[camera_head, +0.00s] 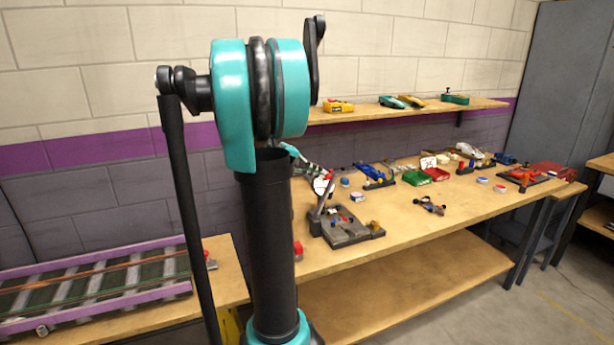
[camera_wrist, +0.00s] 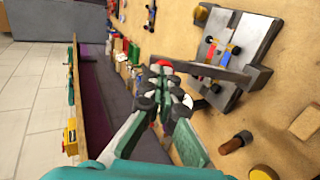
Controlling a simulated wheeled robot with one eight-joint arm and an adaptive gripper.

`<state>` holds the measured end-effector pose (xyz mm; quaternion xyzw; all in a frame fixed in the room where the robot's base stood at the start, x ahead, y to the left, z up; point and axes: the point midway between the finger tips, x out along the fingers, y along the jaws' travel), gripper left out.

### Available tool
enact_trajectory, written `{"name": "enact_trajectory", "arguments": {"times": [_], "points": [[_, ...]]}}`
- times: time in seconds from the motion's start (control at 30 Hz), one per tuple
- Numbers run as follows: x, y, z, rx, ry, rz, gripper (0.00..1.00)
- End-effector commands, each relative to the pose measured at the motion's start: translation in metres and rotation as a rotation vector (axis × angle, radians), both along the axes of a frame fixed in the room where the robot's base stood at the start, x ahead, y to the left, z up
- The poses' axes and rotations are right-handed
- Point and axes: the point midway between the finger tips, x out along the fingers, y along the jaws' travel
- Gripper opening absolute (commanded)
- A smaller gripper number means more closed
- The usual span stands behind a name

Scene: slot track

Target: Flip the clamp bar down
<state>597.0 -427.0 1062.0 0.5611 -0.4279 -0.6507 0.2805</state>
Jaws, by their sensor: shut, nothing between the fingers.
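The clamp fixture (camera_head: 348,236) is a dark grey plate with small coloured parts on it, on the workbench. Its clamp bar (camera_head: 325,194) stands raised, tilted up from the plate's left side, with a red tip. In the wrist view the bar (camera_wrist: 220,72) reaches left from the fixture (camera_wrist: 262,38) to its red end (camera_wrist: 160,65), just beyond my fingertips. My gripper (camera_wrist: 158,82) is shut and empty, close to the bar's red end; I cannot tell if it touches. In the head view my gripper (camera_head: 312,168) shows partly behind my arm, near the top of the bar.
The workbench (camera_head: 405,228) also holds red and green bins (camera_head: 429,175) and several small parts to the right. A shelf (camera_head: 400,111) with toy cars runs along the wall. A slot track section (camera_head: 95,285) lies at left. Bench space in front of the fixture is clear.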

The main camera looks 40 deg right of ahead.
Motion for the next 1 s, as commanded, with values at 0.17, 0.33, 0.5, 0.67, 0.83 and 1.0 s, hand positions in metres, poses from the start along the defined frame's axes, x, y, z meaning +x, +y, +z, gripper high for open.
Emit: {"name": "enact_trajectory", "arguments": {"times": [0.17, 0.33, 0.5, 0.67, 0.83, 1.0], "points": [[-0.009, -0.031, -0.002, 0.165, -0.042, -0.007, 0.00], [-0.015, -0.057, -0.010, 0.321, -0.081, -0.006, 0.00], [-0.021, -0.082, -0.023, 0.478, -0.118, -0.006, 0.00], [-0.025, -0.103, -0.038, 0.626, -0.154, -0.006, 0.00], [-0.029, -0.122, -0.057, 0.778, -0.190, -0.004, 0.00], [-0.032, -0.135, -0.076, 0.911, -0.222, -0.002, 0.00]]}}
